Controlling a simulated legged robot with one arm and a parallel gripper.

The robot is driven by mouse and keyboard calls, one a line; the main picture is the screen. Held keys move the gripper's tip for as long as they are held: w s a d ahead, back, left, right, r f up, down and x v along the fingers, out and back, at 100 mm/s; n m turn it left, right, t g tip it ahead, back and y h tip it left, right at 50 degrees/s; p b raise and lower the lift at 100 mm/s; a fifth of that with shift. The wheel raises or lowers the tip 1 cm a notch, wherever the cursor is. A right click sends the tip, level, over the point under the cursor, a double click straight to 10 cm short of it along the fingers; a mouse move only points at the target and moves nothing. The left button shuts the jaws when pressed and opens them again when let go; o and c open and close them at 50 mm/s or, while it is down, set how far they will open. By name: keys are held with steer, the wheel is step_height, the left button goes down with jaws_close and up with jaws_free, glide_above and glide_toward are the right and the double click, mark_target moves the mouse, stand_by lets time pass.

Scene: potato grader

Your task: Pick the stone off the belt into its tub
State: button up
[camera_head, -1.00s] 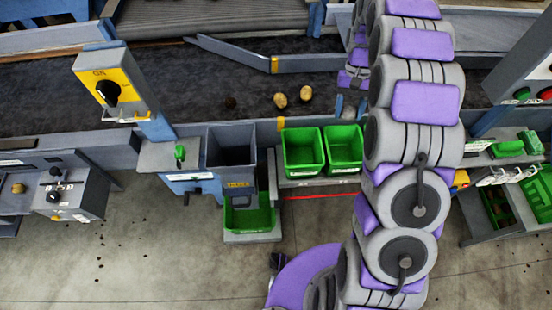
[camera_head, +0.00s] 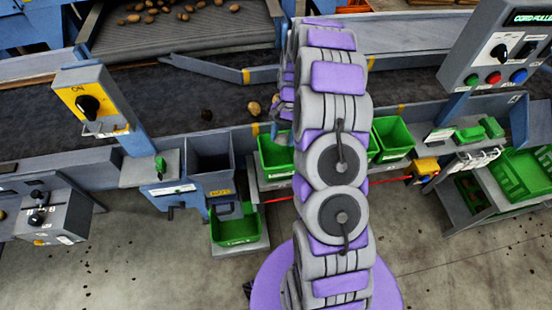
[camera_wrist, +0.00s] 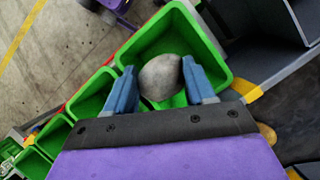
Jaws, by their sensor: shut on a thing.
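In the wrist view, my gripper (camera_wrist: 158,66) is shut on a grey, rounded stone (camera_wrist: 161,80), with one blue finger on each side of it. The stone is over the open mouth of a green tub (camera_wrist: 152,38), the one closest to the dark grey bin. I cannot tell its exact height above the tub floor. In the head view, this green tub (camera_head: 270,155) shows partly beside my arm, in front of the dark belt (camera_head: 150,90). My arm hides the stone and the fingertips there.
More green tubs (camera_wrist: 95,97) continue the row; one shows right of my arm (camera_head: 392,138). A dark grey bin (camera_head: 210,155) stands left of the row. A control panel (camera_head: 500,55) stands at right.

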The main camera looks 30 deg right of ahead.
steer(key=shift+d+f, duration=0.15)
steer(key=shift+f, duration=0.5)
step_height(320, 180, down, 5)
steer(key=b, duration=0.2)
steer(key=shift+r+b, duration=0.2)
steer(key=shift+b, duration=0.1)
steer(key=o, duration=1.2)
steer(key=p+v, duration=0.2)
steer(key=v, duration=1.5)
steer(key=shift+p, duration=0.3)
steer(key=shift+w+r, duration=0.1)
steer(key=shift+r, duration=0.15)
